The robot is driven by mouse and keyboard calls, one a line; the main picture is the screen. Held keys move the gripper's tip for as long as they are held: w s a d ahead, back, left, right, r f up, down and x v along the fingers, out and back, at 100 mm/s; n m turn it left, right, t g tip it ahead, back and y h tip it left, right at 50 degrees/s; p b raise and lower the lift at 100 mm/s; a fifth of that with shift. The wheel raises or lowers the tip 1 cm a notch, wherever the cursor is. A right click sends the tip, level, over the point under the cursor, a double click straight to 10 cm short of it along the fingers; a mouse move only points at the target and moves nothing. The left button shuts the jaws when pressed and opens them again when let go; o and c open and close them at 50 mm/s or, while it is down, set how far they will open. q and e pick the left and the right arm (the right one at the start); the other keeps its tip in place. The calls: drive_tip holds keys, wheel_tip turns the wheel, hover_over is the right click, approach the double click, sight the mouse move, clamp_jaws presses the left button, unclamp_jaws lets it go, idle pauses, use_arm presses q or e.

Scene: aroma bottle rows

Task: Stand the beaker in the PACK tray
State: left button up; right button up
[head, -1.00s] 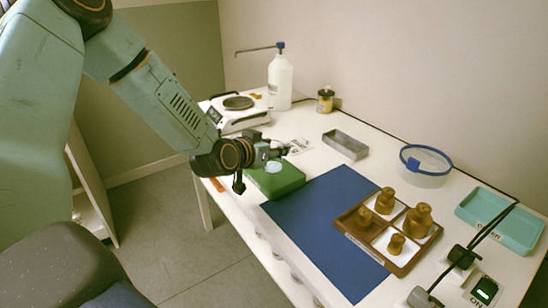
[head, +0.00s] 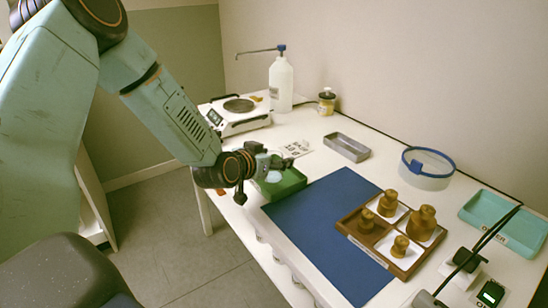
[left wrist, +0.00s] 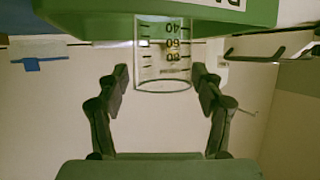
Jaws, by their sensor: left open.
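The clear beaker (left wrist: 162,55) has dark graduation marks, which read upside down in the left wrist view. In the head view it is a small pale shape (head: 273,176) at the green tray (head: 292,186). The green tray also shows in the left wrist view (left wrist: 90,25), with a white label that is cut off. My left gripper (left wrist: 160,74) is open, one finger on each side of the beaker with gaps visible; in the head view it (head: 280,163) is over the tray. The beaker overlaps the tray wall; its base contact is unclear. My right gripper is not in view.
A blue mat (head: 325,235) lies beside the green tray. A brown divided box (head: 352,226) with several brown bottles stands on its right. A grey metal tray (head: 346,147), a blue-rimmed round container (head: 427,168), a hotplate (head: 240,117) and a white wash bottle (head: 281,85) are behind.

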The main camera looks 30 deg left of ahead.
use_arm(q)
drive_tip(key=shift+w+a+f, duration=0.1)
drive_tip(key=shift+w+a, duration=0.05)
drive_tip(key=shift+a, duration=0.05)
drive_tip(key=shift+r, duration=0.2)
drive_tip(key=p+v, duration=0.9)
drive_tip(key=v, duration=0.3)
drive_tip(key=shift+f, duration=0.1)
drive_tip(key=shift+d, duration=0.1)
